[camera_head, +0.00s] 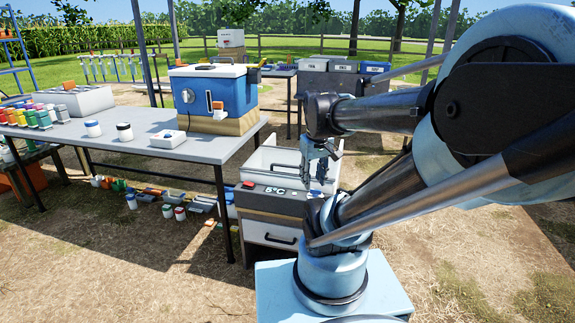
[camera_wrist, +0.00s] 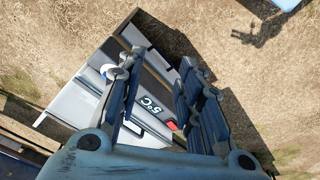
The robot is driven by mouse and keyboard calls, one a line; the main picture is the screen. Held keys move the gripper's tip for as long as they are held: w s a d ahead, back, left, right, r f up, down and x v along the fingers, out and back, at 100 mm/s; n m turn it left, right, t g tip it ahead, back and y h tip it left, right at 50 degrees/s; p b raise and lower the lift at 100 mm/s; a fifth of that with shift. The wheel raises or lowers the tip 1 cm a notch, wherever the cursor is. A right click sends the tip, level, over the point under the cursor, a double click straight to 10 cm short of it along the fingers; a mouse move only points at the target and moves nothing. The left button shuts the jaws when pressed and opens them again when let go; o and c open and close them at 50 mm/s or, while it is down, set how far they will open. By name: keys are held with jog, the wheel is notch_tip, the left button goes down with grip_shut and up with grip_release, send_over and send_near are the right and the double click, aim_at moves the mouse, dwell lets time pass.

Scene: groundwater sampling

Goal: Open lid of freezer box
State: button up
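The freezer box (camera_head: 272,205) stands on the ground right of the long table's end. It has a dark band with a "5°C" display and a front handle (camera_head: 280,239). Its pale upper part (camera_head: 262,162) shows raised edges; I cannot tell lid from inner walls. My gripper (camera_head: 316,184) points down over the box's right part, partly hiding it. In the wrist view, the fingers (camera_wrist: 160,112) are apart with nothing held between them. The "5°C" panel (camera_wrist: 153,106) and a red patch show below and between them. I cannot tell whether a finger touches the box.
The grey table (camera_head: 165,141) holds a blue-and-white cooler (camera_head: 214,92), a small white box (camera_head: 168,139), jars and colored bottles. Several containers lie on the ground beneath it. Behind stands another bench with grey bins (camera_head: 330,75). Open dry ground lies to the front left.

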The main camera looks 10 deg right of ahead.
jog(key=w+a+r+n, duration=0.2)
jog(key=w+n, duration=0.3)
jog(key=w, duration=1.1)
jog(key=w+a+r+n, duration=0.25)
jog(key=w+n, duration=0.35)
jog(key=w, duration=1.1)
jog(key=shift+h, duration=0.3)
jog(key=x, duration=1.7)
jog(key=shift+s+a+f, duration=0.1)
jog(key=shift+s+f, duration=0.2)
jog(key=shift+f, duration=0.05)
jog(key=shift+c, duration=0.5)
grip_shut()
